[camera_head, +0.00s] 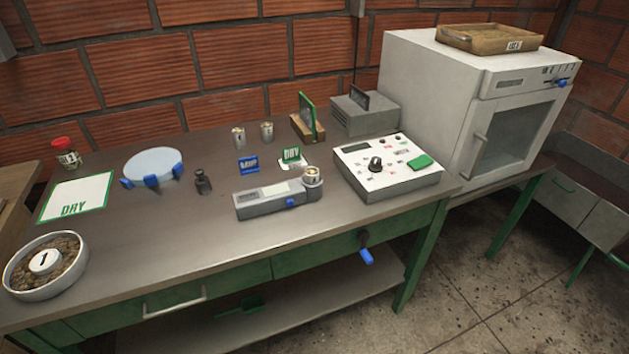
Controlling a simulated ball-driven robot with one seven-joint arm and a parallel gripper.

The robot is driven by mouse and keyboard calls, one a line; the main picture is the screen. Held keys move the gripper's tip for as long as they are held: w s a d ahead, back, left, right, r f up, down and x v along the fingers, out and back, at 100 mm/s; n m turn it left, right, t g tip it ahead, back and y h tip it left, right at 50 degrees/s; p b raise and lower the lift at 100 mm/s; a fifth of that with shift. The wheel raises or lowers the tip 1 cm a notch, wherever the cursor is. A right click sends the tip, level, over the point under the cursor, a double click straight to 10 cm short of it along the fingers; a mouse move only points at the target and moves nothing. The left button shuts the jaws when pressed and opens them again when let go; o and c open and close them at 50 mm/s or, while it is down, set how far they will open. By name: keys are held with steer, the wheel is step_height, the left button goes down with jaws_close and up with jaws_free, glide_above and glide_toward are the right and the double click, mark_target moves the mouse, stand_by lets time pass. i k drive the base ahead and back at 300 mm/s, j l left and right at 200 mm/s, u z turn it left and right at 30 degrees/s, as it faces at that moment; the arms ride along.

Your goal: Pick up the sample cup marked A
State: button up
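Two small metal cups stand upright at the back middle of the bench, a left one (238,138) and a right one (267,132), slightly apart. A third similar cup (312,176) sits at the right end of a grey meter (278,197) nearer the front. Each seems to carry a pale label, but the letters are too small to read, so I cannot tell which is marked A. My gripper is not in view.
The bench (150,235) has clear room at its middle front. A bowl of beans (22,287) is front left; an oven (425,85) stands right.

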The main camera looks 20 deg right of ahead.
mark_target(311, 174)
steer(key=i+j+z, duration=0.1)
steer(key=j, duration=0.2)
steer(key=i+j+z, duration=0.1)
steer(key=j, duration=0.25)
steer(key=i+j+z, duration=0.1)
steer(key=j, duration=0.2)
steer(key=i+j+z, duration=0.1)
steer(key=j, duration=0.25)
steer(key=i, duration=0.05)
